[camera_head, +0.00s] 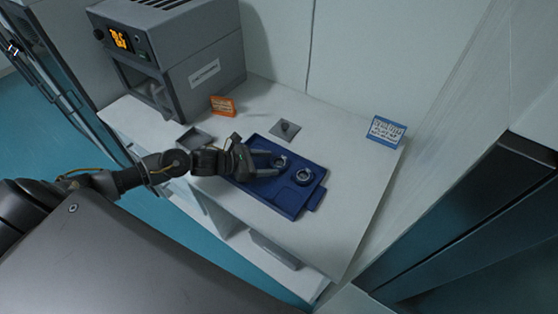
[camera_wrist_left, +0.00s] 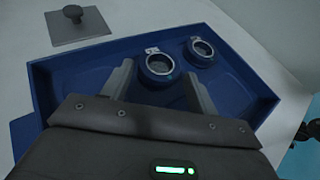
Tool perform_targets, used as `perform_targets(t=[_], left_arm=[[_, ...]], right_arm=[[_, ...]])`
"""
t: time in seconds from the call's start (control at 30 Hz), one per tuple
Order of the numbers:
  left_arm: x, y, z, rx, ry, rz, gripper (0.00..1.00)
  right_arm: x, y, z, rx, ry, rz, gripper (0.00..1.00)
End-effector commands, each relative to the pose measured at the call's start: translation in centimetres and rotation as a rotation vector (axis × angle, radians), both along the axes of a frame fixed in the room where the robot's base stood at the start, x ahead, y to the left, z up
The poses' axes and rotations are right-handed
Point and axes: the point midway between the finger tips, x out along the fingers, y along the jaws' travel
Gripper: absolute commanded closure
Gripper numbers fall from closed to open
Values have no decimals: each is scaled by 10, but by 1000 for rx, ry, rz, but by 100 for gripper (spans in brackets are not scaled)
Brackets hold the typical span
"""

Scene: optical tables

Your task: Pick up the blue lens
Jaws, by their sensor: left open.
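A blue tray (camera_head: 262,190) on the white table holds two round lenses in dark mounts. One lens (camera_head: 280,162) lies at the mouth of my left gripper (camera_head: 274,163); the other lens (camera_head: 304,176) is to its right, clear of the fingers. In the left wrist view the nearer lens (camera_wrist_left: 160,65) shows between the open fingertips (camera_wrist_left: 158,71), with gaps on both sides. The second lens (camera_wrist_left: 201,49) is beyond it to the right. Both mounts look dark blue, and I cannot tell which is bluer. My right gripper is not in view.
A grey plate with a knob (camera_head: 285,130) lies behind the tray. An orange sign (camera_head: 223,106) and a blue sign (camera_head: 386,131) stand on the table. A grey instrument (camera_head: 185,58) is at the back left. The table right of the tray is clear.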

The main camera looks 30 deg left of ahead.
Motion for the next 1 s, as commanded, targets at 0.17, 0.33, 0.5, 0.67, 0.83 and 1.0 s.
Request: perform_targets(t=[0.17, 0.33, 0.5, 0.67, 0.83, 1.0], left_arm=[[14, -14, -6, -1, 0, 0, 41], [17, -17, -10, 1, 0, -1, 41], [16, -17, -10, 1, -1, 0, 46], [16, -17, -10, 1, -1, 0, 67], [17, -17, -10, 1, -1, 0, 71], [17, -16, -8, 1, -1, 0, 71]], right_arm=[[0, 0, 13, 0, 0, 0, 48], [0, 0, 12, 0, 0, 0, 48], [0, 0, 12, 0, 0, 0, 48], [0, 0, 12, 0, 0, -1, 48], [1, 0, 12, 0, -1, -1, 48], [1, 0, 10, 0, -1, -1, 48]])
